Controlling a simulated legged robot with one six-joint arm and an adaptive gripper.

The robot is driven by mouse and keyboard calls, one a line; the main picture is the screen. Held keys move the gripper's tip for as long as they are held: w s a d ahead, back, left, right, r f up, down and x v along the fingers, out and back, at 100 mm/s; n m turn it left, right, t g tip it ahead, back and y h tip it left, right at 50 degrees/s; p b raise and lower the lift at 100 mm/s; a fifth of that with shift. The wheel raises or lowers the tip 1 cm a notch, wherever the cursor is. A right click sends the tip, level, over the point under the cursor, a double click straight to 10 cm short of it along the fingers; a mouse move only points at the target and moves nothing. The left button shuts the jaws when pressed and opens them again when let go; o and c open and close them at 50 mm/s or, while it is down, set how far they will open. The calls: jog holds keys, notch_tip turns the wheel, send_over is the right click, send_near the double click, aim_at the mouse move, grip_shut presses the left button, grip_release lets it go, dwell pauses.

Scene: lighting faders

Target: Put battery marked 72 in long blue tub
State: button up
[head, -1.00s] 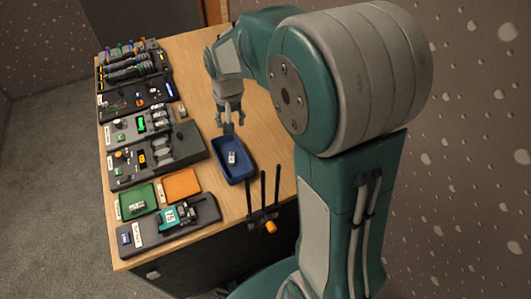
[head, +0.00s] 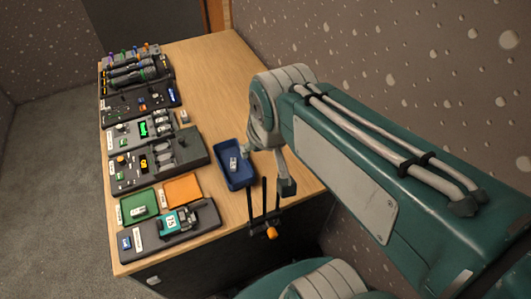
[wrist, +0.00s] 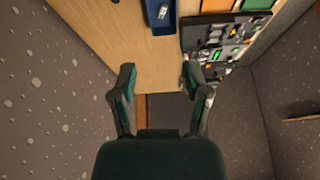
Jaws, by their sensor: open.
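The long blue tub (head: 243,182) stands near the right edge of the table. A small pale battery (head: 233,164) lies inside it, toward its far end; its marking is too small to read. In the wrist view the blue tub (wrist: 161,28) is at the top, with the battery (wrist: 162,10) in it. My gripper (wrist: 158,77) is open in the wrist view, with nothing between its fingers, apart from the tub.
A green tray (head: 128,211) holding a small item and an orange tray (head: 183,190) stand left of the tub. Grey panels with faders and knobs (head: 165,152) line the left edge. Black upright rods (head: 264,200) stand at the front edge. The table's far right is clear.

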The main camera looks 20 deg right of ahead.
jog(key=shift+n+t, duration=0.3)
jog(key=shift+t, duration=0.1)
jog(key=shift+s, duration=2.2)
